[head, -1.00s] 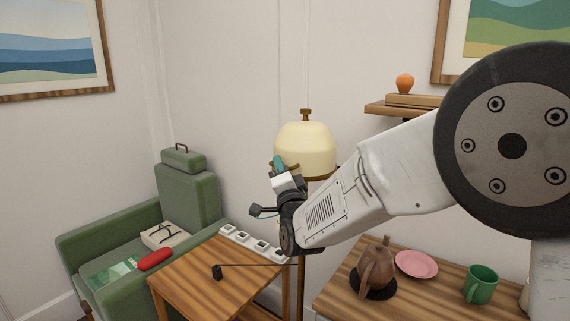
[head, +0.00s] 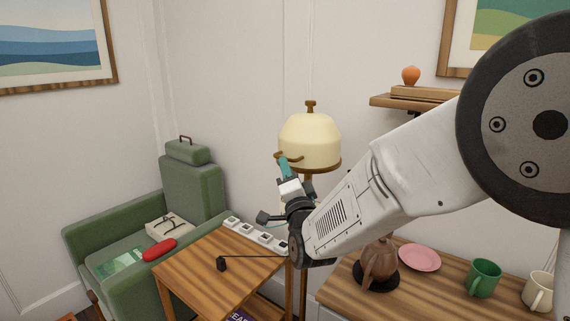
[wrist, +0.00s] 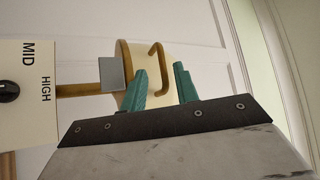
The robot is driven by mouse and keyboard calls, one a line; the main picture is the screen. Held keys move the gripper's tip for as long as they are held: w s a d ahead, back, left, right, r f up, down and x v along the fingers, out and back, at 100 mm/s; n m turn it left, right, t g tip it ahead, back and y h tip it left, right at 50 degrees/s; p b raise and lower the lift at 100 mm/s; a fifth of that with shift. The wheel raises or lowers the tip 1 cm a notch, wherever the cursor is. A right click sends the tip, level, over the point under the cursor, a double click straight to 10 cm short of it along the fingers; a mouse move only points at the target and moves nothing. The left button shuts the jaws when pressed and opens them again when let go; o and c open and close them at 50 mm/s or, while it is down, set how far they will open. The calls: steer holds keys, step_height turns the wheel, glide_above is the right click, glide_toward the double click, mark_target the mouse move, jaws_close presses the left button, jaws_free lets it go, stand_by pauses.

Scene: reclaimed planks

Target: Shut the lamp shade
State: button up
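The lamp has a cream dome shade (head: 311,136) with a brass knob on top, above a brass rim (head: 322,168) and a thin stand. A brass bar handle (head: 284,156) sticks out at the shade's lower left. My gripper (head: 283,163) is at this handle, its teal fingers pointing up. In the wrist view the fingers of my gripper (wrist: 160,75) are spread, and the handle (wrist: 158,66) shows between them, with no clear contact. The shade (wrist: 131,50) is partly hidden behind the handle and left finger. I cannot tell how far the shade stands open.
A wooden side table (head: 205,272) with a white power strip (head: 258,237) is below my gripper. A cabinet (head: 440,290) at right carries a brown teapot (head: 380,262), a pink plate (head: 420,257) and mugs. A green armchair (head: 190,195) is at left. A MID/HIGH panel (wrist: 27,90) is near my gripper.

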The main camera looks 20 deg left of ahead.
steer(key=v, duration=0.4)
steer(key=shift+a, duration=0.1)
step_height(320, 180, down, 12)
steer(key=s+n+g+h, duration=0.1)
steer(key=n+g+h, duration=0.2)
steer(key=n+g, duration=0.3)
steer(key=s+d+f+n+g+h, duration=0.1)
steer(key=s+d+g+h, duration=0.1)
steer(key=d, duration=0.4)
steer(key=s+d+f+g+h, duration=0.1)
steer(key=s+d+g+h, duration=0.15)
steer(key=d, duration=0.25)
steer(key=s+d+r+g+h, duration=0.2)
steer(key=s+d+r, duration=0.2)
steer(key=s+d, duration=0.4)
steer(key=s+d+r+m+g+h, duration=0.1)
steer(key=s+d+r, duration=0.3)
steer(key=s+d, duration=0.5)
steer(key=s+d+r+g+h, duration=0.3)
steer(key=s+d, duration=0.6)
steer(key=d, duration=1.3)
steer(key=shift+d+r, duration=0.35)
steer(key=shift+r, duration=0.2)
